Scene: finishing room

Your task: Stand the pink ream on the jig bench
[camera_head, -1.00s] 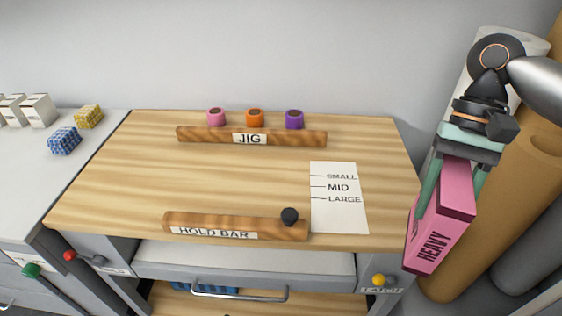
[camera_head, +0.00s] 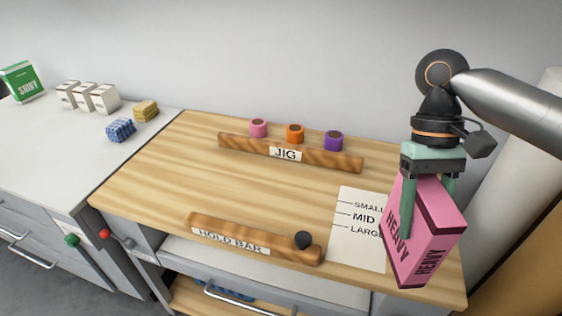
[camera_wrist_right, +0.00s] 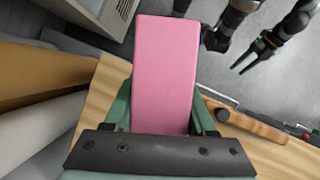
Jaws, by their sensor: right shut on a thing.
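The pink ream (camera_head: 428,228), marked HEAVY, is gripped upright and slightly tilted in my right gripper (camera_head: 428,200). In the head view it hangs in front of the right end of the jig bench (camera_head: 290,187) and covers part of the size card. I cannot tell its height above the wood. In the right wrist view the ream (camera_wrist_right: 166,70) fills the space between the green fingers. What looks like my left gripper (camera_wrist_right: 252,52) shows in the right wrist view at the upper right, its fingers apart, away from the bench.
A JIG bar (camera_head: 240,145) runs along the back with pink, orange and purple rolls behind it. A HOLD BAR (camera_head: 215,228) with a black knob (camera_head: 303,240) lies along the front. The size card (camera_head: 350,245) is beside it. The bench middle is clear.

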